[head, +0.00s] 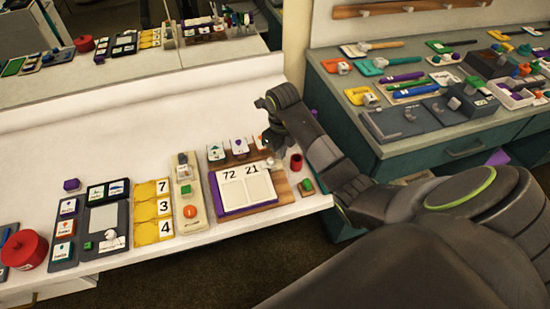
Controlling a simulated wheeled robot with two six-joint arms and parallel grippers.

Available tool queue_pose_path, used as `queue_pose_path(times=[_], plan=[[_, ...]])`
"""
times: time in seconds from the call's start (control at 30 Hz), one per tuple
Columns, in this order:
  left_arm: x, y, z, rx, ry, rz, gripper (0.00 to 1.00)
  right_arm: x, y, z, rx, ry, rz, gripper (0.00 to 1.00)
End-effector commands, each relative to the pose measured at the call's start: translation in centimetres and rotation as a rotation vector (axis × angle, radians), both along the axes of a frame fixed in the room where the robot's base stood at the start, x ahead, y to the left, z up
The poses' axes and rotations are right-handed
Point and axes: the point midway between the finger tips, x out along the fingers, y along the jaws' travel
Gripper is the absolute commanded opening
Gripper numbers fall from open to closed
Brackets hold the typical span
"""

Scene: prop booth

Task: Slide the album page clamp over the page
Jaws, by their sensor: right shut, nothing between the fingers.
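The open album (232,194) lies on a purple and wooden base near the front edge of the white counter. Its pale pages show the numbers 72 and 21. My right gripper (270,150) is shut and empty, pointing down by the album's upper right corner. Its fingertips are small and partly hidden by my arm, so I cannot tell whether they touch anything. My left gripper is not in view.
A red cup (296,163) stands close to the right of my right gripper. Picture cards (239,147) stand behind the album. A beige panel (188,205) and yellow number cards (151,211) lie to its left. The counter behind is clear. A teal-fronted table of tools (470,150) stands at right.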

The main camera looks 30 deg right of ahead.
Motion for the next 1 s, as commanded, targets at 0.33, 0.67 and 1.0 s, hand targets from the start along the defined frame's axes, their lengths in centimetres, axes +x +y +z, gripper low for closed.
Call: queue_pose_path(times=[0.33,0.67,1.0], plan=[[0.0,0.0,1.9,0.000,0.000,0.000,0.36,0.1,-0.1,2.6,0.000,-0.006,0.001,0.00],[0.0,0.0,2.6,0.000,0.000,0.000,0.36,0.1,-0.2,3.7,0.000,-0.006,0.001,0.00],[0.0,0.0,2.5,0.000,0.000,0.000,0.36,0.1,-0.2,3.6,0.000,-0.007,0.001,0.00]])
